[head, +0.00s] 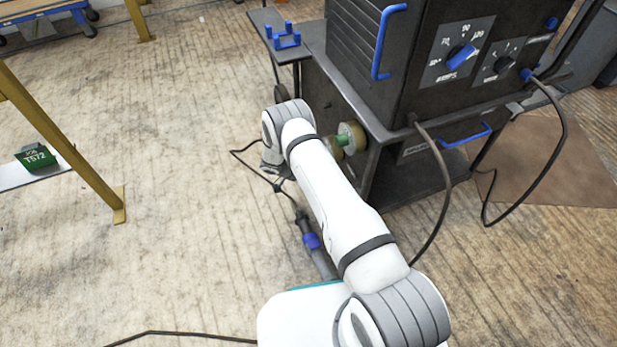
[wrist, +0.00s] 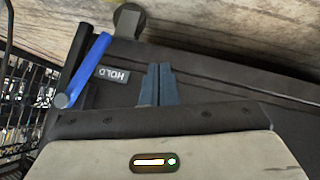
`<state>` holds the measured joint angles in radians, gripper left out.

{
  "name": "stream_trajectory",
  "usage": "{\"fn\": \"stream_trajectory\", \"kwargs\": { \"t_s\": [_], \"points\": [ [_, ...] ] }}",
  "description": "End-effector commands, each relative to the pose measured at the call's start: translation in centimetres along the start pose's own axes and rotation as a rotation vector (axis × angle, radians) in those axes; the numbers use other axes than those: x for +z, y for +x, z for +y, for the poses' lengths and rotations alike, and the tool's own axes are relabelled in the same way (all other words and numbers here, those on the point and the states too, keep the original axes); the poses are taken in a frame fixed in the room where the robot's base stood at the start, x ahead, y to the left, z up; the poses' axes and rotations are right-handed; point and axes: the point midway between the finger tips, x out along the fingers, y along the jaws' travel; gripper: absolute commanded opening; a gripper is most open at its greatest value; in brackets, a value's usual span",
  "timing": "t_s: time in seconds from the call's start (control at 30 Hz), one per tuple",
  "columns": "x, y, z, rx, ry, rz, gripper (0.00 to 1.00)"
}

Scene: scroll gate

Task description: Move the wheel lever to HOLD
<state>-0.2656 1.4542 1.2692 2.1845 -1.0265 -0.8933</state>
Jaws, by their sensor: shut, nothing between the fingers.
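In the wrist view, a blue lever (wrist: 85,70) lies at a slant along the dark cart frame. A grey HOLD label (wrist: 113,74) reads upside down just to its right. My gripper (wrist: 158,72) is shut and empty, with its fingertips to the right of the label and apart from the lever in the picture. Whether the fingers touch the frame behind them I cannot tell. In the head view, my arm reaches down beside the dark cart (head: 375,120). The fingers and the lever cannot be made out there.
A grey torch with a blue collar (head: 311,241) lies on the floor beside my arm. Cables hang from the machine (head: 400,90). A yellow frame leg (head: 75,155) stands at the left, with open floor between.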

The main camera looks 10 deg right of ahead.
Motion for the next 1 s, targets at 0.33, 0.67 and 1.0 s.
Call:
{"fn": "stream_trajectory", "kwargs": {
  "t_s": [0.33, 0.67, 1.0],
  "points": [
    [0.9, -3.1, -2.4, 0.0, 0.001, 0.0, 0.0],
    [1.0, -3.1, -2.4, 0.001, 0.001, 0.0, 0.0],
    [0.9, -3.1, -2.4, 0.002, 0.001, 0.0, 0.0]
  ]
}}
